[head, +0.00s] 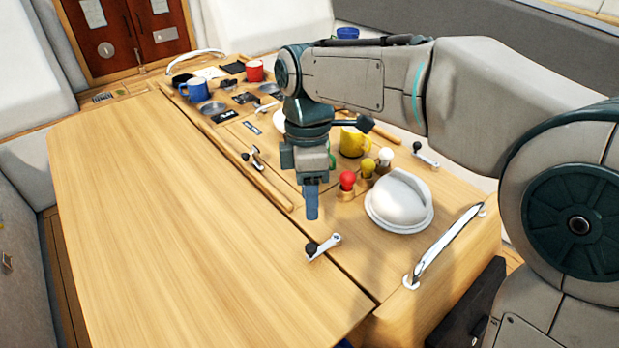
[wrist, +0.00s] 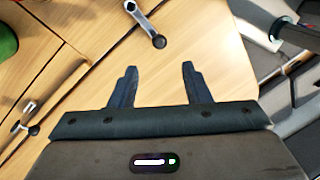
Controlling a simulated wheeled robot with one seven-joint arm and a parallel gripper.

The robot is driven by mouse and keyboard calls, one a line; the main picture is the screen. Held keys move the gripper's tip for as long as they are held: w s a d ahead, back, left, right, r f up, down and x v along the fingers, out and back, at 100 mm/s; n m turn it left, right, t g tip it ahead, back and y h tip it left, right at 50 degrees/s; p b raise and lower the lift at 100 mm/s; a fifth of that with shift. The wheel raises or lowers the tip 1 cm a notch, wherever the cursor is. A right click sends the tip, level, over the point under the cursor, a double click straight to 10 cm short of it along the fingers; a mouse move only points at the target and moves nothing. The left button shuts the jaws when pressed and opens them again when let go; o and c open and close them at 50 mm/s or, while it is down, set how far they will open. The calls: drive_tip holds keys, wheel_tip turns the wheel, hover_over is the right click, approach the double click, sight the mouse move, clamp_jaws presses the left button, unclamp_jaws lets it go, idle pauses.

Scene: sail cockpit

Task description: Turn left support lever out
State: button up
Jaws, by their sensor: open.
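Several small silver levers with dark knobs are on the wooden table; I cannot tell for sure which is the left support lever. One lever (head: 324,246) lies by the seam near the front, just below my gripper in the head view. Another lever (head: 254,160) is beside the long wooden rail, and a third (head: 425,156) is on the far right side. My gripper (head: 311,214) points down above the table, open and empty. In the wrist view, a lever (wrist: 147,24) is ahead of the spread fingers (wrist: 158,76), apart from them. Another lever (wrist: 24,120) is at the left.
A white domed compass (head: 398,204), a red knob (head: 347,181), a yellow knob (head: 367,167) and a yellow mug (head: 353,142) stand right of my gripper. A metal handrail (head: 445,246) edges the table. The left table leaf (head: 170,220) is clear.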

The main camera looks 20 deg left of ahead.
drive_tip(key=shift+w+a+r, duration=0.1)
drive_tip(key=shift+w+r, duration=0.05)
drive_tip(key=shift+r, duration=0.7)
drive_tip(key=shift+w+a+r, duration=0.1)
drive_tip(key=shift+r, duration=0.7)
drive_tip(key=shift+d, duration=0.15)
drive_tip(key=d+f+m+t, duration=0.25)
drive_tip(key=d+m, duration=0.75)
drive_tip(key=d, duration=0.5)
drive_tip(key=s+d+f+m+t, duration=0.1)
drive_tip(key=s+d+f+m, duration=0.2)
drive_tip(key=d+m, duration=0.3)
drive_tip(key=s+d+f+m+t+y, duration=0.1)
drive_tip(key=s+d+f+m, duration=0.2)
drive_tip(key=d+m, duration=0.4)
drive_tip(key=shift+d+f, duration=0.2)
drive_tip(key=shift+d, duration=0.75)
